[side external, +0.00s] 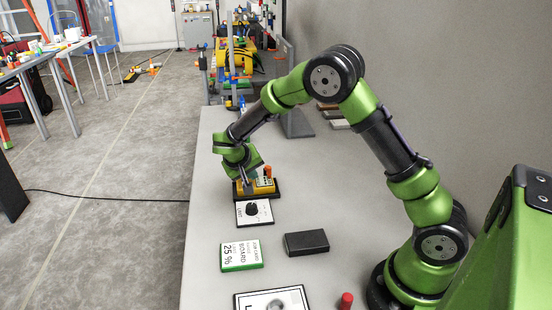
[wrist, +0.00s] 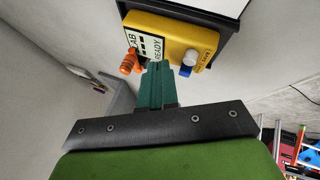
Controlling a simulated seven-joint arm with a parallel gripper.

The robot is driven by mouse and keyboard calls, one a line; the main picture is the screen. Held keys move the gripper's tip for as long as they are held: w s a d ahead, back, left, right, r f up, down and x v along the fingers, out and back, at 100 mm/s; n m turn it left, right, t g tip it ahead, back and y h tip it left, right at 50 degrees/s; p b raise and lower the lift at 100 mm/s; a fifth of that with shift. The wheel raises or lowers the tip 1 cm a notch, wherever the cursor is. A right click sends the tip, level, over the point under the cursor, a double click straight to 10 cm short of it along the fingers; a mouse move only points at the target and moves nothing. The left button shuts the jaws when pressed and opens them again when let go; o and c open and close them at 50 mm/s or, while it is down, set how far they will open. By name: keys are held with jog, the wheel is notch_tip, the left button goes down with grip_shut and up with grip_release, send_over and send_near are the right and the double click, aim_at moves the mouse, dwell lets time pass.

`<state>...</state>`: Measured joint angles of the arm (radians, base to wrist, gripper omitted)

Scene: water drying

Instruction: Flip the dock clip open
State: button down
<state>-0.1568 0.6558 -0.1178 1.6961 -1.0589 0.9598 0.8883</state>
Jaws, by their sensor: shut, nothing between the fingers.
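A yellow box (wrist: 185,32) with a white label reading "LAB READY" sits on a black base (wrist: 228,45) in the wrist view; the yellow box also shows in the side view (side external: 262,187). An orange part (wrist: 129,62), possibly the dock clip, stands at one end of the box. It rises above the box in the side view (side external: 268,171). A pale knob (wrist: 192,57) and a blue part (wrist: 184,71) are at the other end. My gripper (wrist: 157,66) is shut and empty, its teal fingertips close to the box's edge between the orange and blue parts. I cannot tell whether they touch it.
A white card with a black knob (side external: 253,211) lies in front of the box on the grey table (side external: 215,205). A green-edged board card (side external: 240,255), a black block (side external: 306,243) and a red peg (side external: 346,299) are nearer. Coloured equipment (side external: 236,55) stands behind.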

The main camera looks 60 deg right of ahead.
aim_at(268, 169)
jog(key=shift+s+d+r, duration=0.1)
jog(key=shift+s+d, duration=0.2)
jog(key=shift+d, duration=0.45)
jog(key=shift+s+d+r, duration=0.1)
jog(key=shift+s+d, duration=0.2)
jog(key=shift+d, duration=0.4)
